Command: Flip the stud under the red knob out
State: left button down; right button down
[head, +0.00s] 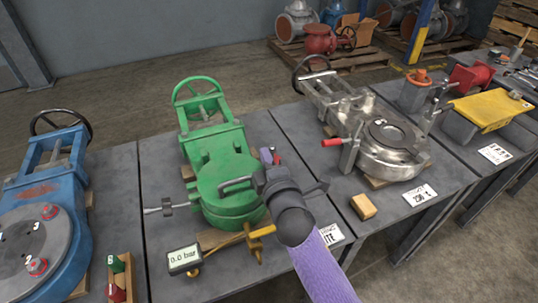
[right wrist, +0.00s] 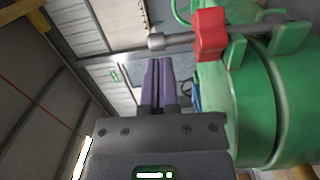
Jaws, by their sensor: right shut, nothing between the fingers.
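The green valve (head: 222,180) stands on the grey bench in the head view, and its green body (right wrist: 258,105) fills the right of the right wrist view. The red knob (right wrist: 210,33) sits on a grey stud (right wrist: 180,39) by green lugs (right wrist: 236,50). The stud's rounded end points left in that view. In the head view the red knob (head: 276,158) barely shows behind my right gripper (head: 267,156). The purple fingers (right wrist: 156,84) are shut and empty, apart from the knob and below the stud in the wrist picture. My left gripper is not in view.
Another stud with a grey nut (head: 167,206) sticks out left of the green valve. A gauge reading 0.0 bar (head: 184,260) and a brass fitting (head: 256,240) are in front. A blue valve (head: 60,235) stands left, a steel valve (head: 385,145) right. A wooden block (head: 363,206) lies on the bench.

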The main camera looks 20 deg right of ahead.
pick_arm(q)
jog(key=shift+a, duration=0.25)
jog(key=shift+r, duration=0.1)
